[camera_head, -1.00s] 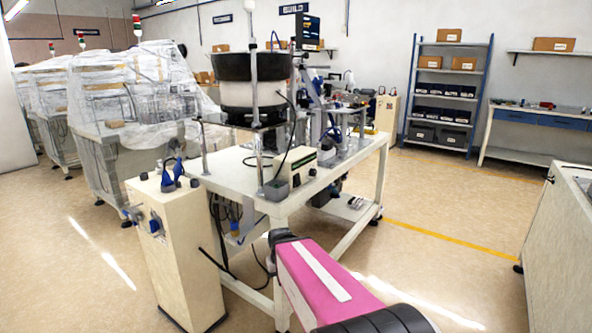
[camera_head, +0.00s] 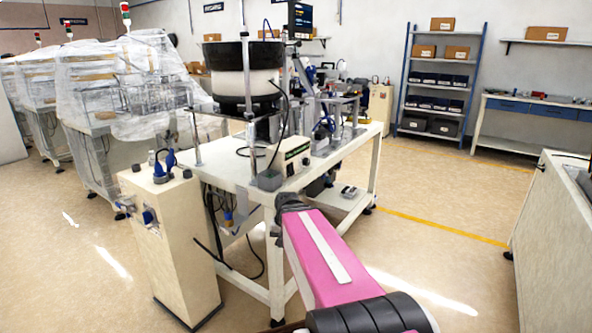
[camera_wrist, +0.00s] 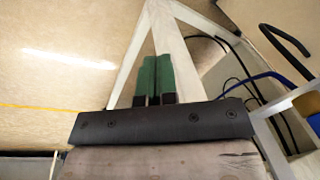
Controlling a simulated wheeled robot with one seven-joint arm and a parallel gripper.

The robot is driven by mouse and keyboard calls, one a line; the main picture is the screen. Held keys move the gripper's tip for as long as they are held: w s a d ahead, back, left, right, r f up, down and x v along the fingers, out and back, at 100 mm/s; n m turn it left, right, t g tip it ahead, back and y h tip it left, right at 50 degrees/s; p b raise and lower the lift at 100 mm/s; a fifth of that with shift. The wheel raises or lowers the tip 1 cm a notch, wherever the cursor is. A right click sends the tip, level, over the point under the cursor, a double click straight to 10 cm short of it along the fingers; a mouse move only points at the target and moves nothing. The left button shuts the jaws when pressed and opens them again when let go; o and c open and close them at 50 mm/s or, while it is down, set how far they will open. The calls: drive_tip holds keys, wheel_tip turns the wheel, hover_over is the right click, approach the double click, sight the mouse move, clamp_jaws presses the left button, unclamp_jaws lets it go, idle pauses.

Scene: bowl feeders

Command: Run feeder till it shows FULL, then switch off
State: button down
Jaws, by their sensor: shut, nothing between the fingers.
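The bowl feeder (camera_head: 231,70), a black and white bowl, stands on a white table (camera_head: 225,168) ahead in the head view.
A cream cabinet (camera_head: 165,235) with blue fittings stands left of the table. Hoses and cables hang between them, and dark cables (camera_wrist: 240,60) show beside my gripper. A bench (camera_head: 560,220) stands at right. The floor between table and bench is clear.

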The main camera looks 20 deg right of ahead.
drive_tip(key=w+d+r+m+t+y, duration=0.1)
drive_tip(key=d+r, duration=0.4)
drive_tip(key=r, duration=0.5)
drive_tip(key=w+d+r+m+t+y, duration=0.1)
drive_tip(key=w+d+r+m, duration=0.3)
drive_tip(key=r, duration=0.6)
drive_tip(key=w+d+r+m+t+y, duration=0.1)
drive_tip(key=w+d+r+m+t, duration=0.1)
drive_tip(key=d+r, duration=0.6)
wheel_tip(320, 180, up, 2)
drive_tip(key=shift+w+r+m+t, duration=0.15)
drive_tip(key=shift+w+m+t, duration=0.15)
drive_tip(key=shift+w, duration=0.4)
approach(293, 174)
wheel_tip(293, 174, down, 3)
drive_tip(key=shift+w+a+f, duration=0.6)
drive_tip(key=shift+w, duration=0.15)
drive_tip(key=shift+w+a+f, duration=0.6)
drive_tip(key=shift+w, duration=0.15)
